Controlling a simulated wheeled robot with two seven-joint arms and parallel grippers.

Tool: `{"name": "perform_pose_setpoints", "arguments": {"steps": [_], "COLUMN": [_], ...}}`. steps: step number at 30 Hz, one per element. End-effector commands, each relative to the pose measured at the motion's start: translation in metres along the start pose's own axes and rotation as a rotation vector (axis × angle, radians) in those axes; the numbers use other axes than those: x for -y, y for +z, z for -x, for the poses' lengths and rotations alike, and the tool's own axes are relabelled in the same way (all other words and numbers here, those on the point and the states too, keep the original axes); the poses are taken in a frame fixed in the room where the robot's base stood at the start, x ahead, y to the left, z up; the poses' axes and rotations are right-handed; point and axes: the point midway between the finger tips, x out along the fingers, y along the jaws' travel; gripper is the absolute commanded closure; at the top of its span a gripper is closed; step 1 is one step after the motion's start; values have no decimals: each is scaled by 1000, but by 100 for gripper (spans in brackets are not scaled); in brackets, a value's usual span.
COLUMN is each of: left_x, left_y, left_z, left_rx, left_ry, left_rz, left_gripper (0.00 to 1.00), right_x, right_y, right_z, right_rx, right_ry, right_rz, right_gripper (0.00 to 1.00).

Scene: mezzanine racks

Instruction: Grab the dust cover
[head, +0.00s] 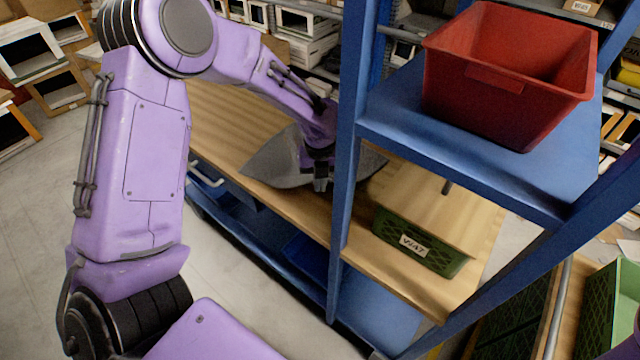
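The dust cover seems to be the grey, draped cloth (270,163) on the wooden shelf, left of the blue upright. Part of it shows on the right of the upright, and the upright and my gripper hide some of its middle. My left gripper (320,184) is at the cloth, pointing down in front of it. It looks to be touching or very close to it. Its fingers are dark and small here, so I cannot tell whether they hold the cloth. My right gripper is not in view.
A blue upright (347,140) stands just right of my gripper. A red bin (490,95) sits on a blue upper shelf (400,115). A labelled green crate (440,262) is on the wooden shelf (225,115) to the right. Open floor (225,265) lies in front.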

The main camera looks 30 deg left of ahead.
Motion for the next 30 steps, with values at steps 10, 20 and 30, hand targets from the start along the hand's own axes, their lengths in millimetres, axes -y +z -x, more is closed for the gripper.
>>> {"name": "perform_pose_setpoints", "arguments": {"steps": [10, 20, 30], "left_x": [1, 0, 0], "left_y": [1, 0, 0], "left_z": [32, 92, 174], "left_rx": [5, 1, 2], "left_ry": [-5, -1, -1], "left_rz": [-1, -1, 0], "left_gripper": [100, 100, 100], "right_x": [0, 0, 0], "right_y": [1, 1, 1], "right_z": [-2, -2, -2], "right_rx": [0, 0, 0], "right_ry": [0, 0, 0], "right_rz": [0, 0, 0], "right_gripper": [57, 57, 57]}}
